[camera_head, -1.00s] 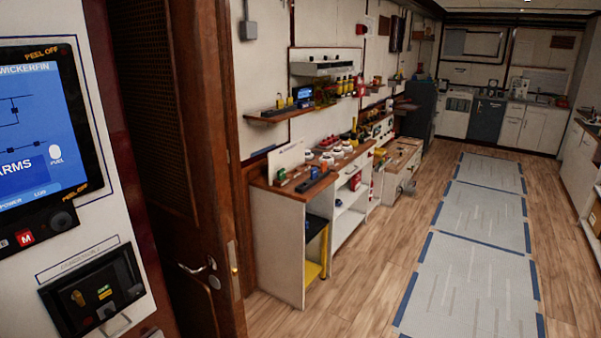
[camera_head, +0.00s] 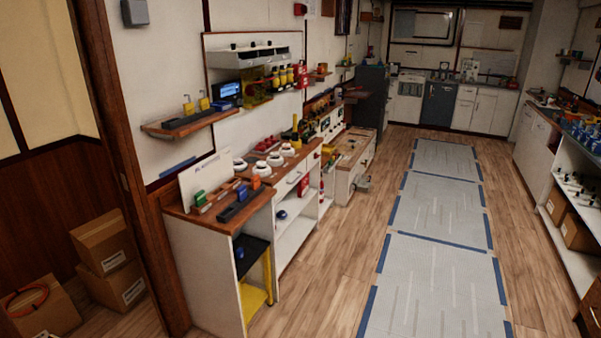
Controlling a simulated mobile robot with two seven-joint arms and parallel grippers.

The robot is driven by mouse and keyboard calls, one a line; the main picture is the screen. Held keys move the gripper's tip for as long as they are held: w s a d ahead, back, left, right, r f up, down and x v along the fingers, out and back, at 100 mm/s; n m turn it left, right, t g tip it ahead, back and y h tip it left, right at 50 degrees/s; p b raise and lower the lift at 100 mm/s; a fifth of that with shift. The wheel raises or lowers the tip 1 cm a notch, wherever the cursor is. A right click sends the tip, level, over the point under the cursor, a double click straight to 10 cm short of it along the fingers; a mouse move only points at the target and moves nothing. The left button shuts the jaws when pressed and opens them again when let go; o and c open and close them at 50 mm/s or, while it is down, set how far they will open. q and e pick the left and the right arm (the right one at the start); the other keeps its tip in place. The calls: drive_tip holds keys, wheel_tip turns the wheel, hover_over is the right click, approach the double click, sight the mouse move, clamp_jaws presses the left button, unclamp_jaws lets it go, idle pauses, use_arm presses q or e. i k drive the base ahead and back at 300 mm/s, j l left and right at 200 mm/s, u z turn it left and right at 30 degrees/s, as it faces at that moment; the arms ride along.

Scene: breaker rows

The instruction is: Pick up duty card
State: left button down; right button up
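I cannot make out a thing that is clearly the duty card. A white upright board or card (camera_head: 205,178) with small print stands at the near end of the left workbench (camera_head: 178,212), against the wall; its print is too small to read. Neither of my grippers is in view.
White mats with blue edges (camera_head: 430,275) lie along the wooden aisle floor (camera_head: 325,300). A wall shelf (camera_head: 190,123) juts out above the left bench. Cardboard boxes (camera_head: 105,245) stand beyond the doorway at left. A right-hand counter with open shelves (camera_head: 570,240) lines the other side.

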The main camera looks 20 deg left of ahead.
sight(200, 197)
drive_tip(key=i+u, duration=0.2)
drive_tip(key=i, duration=0.3)
drive_tip(key=i+l+u, duration=0.15)
drive_tip(key=i, duration=0.35)
drive_tip(key=i+l+u, duration=0.2)
drive_tip(key=i, duration=0.25)
drive_tip(key=i+u, duration=0.3)
drive_tip(key=u, duration=0.2)
drive_tip(key=i+l+u, duration=0.25)
drive_tip(key=u, duration=0.25)
drive_tip(key=i+l+u, duration=0.25)
drive_tip(key=u, duration=0.25)
drive_tip(key=i+l+u, duration=0.2)
drive_tip(key=l+u, duration=0.3)
drive_tip(key=i+l+u, duration=0.1)
drive_tip(key=l+u, duration=0.2)
drive_tip(key=u, duration=0.2)
